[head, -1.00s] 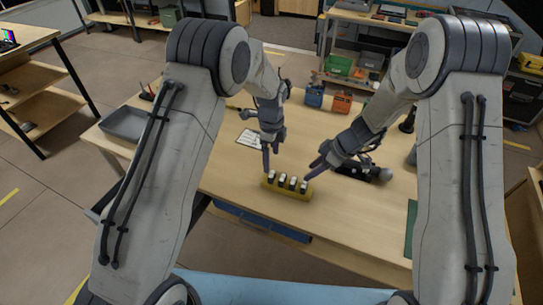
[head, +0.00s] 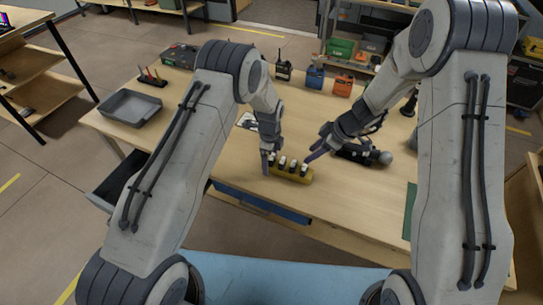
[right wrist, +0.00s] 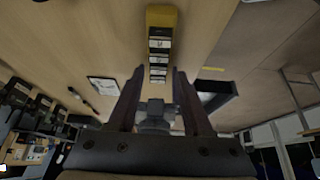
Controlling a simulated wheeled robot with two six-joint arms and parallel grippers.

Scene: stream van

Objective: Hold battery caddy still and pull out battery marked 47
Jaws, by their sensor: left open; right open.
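The yellow battery caddy (head: 306,180) stands on the wooden table with a row of several dark batteries (head: 293,167) with pale tops in it. In the right wrist view the caddy (right wrist: 161,16) is at the top centre, with white-labelled batteries (right wrist: 159,45) in line; the numbers are too small to read. My left gripper (head: 267,167) is open at the caddy's left end; whether it touches is unclear. My right gripper (head: 312,156) is open and empty, above and to the right of the batteries. Its two fingers (right wrist: 156,75) point towards the row.
A grey tray (head: 130,107) lies at the table's left. A dark handheld device (head: 362,155) lies right of the caddy. Blue (head: 315,77) and orange (head: 343,85) items stand at the back. The table in front of the caddy is clear.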

